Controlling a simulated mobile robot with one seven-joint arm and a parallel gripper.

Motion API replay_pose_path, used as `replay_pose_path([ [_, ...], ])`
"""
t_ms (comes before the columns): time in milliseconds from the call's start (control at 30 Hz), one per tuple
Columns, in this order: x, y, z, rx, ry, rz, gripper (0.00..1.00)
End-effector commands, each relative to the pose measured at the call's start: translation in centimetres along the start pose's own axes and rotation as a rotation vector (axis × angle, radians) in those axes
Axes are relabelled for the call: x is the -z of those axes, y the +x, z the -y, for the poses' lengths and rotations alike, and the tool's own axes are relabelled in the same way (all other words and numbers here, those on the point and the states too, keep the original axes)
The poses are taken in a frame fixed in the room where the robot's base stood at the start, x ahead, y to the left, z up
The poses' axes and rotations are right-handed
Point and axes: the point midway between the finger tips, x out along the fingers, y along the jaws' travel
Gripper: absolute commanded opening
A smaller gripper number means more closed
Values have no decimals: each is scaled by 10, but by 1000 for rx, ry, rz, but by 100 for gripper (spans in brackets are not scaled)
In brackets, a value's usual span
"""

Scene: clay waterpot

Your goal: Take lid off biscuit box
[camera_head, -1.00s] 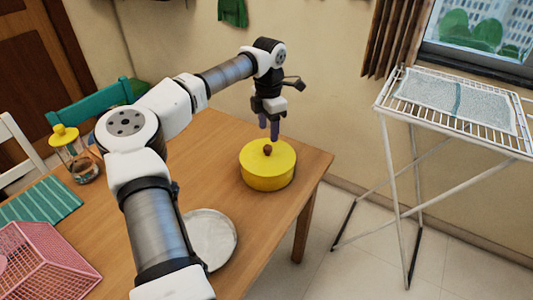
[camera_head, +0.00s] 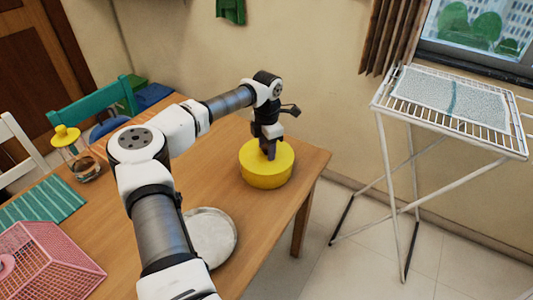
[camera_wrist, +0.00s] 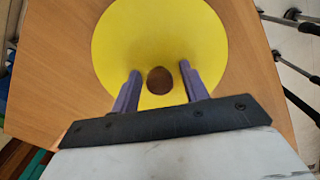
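The yellow round biscuit box (camera_head: 266,176) stands on the wooden table near its far right corner, with its lid (camera_head: 285,155) on top. In the wrist view the lid (camera_wrist: 160,35) fills the upper middle, and its dark brown knob (camera_wrist: 160,80) sits between the two purple fingers. My gripper (camera_wrist: 161,78) is open, one finger on each side of the knob with a gap on both sides. In the head view my gripper (camera_head: 269,153) points down at the lid's middle and hides the knob.
A pale round plate (camera_head: 212,238) lies on the table near my arm. A glass jar with a yellow top (camera_head: 67,136), a striped teal cloth (camera_head: 42,203) and a pink mesh basket (camera_head: 48,262) are on the left. A drying rack (camera_head: 452,106) stands right of the table.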

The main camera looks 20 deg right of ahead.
Motion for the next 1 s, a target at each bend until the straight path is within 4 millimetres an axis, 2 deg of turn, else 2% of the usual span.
replay_pose_path([
  [33,0,0,0,0,0,0,38],
  [300,0,0,0,0,0,0,3],
  [567,0,-2,0,0,0,0,2],
  [733,0,-12,-1,-2,-1,1,2],
  [867,0,-31,-1,-4,-1,1,2],
  [1000,0,-65,-1,-5,-3,1,2],
])
